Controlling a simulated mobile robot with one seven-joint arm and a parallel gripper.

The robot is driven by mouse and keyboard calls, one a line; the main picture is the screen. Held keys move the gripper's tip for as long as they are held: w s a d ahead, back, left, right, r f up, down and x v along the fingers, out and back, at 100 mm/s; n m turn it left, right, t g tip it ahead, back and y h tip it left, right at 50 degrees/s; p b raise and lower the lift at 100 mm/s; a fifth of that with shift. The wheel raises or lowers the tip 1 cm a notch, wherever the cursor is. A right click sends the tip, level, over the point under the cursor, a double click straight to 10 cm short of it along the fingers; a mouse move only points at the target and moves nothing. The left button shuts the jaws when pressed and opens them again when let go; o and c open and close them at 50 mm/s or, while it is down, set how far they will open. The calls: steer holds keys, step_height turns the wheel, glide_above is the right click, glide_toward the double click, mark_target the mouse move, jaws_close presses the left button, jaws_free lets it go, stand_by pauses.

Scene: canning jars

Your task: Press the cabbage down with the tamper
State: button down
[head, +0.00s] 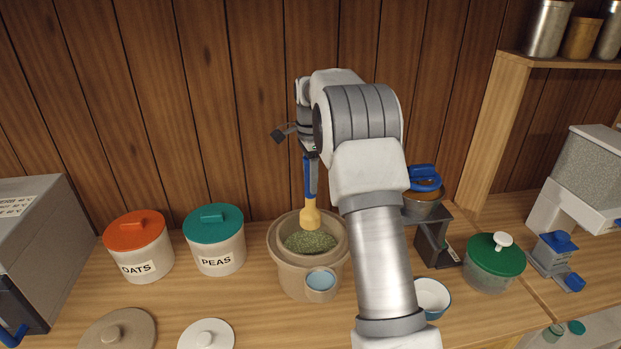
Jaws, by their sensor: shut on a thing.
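A beige crock (298,282) stands on the wooden counter at the middle of the head view, with a small blue-topped cup shape on its front. Green shredded cabbage (309,243) shows inside it. The tamper (310,213) has a yellow, widening lower end and a blue upper part. It is upright over the crock, with its lower end at or just above the cabbage; I cannot tell whether they touch. My gripper (311,168) is above the crock and shut on the tamper's blue upper part. My arm hides part of the fingers and the crock's right side.
Canisters labelled OATS (138,247) and PEAS (215,240) stand left of the crock. Loose lids (207,335) lie in front. A wooden wall is close behind.

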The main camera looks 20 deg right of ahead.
mark_target(311, 205)
steer(key=shift+f+b, duration=1.85)
steer(key=shift+f, duration=2.35)
steer(key=shift+f+b, duration=0.9)
steer(key=shift+f, duration=0.95)
steer(key=shift+r+p, duration=1.65)
steer(key=shift+r, duration=0.35)
steer(key=shift+f, duration=0.1)
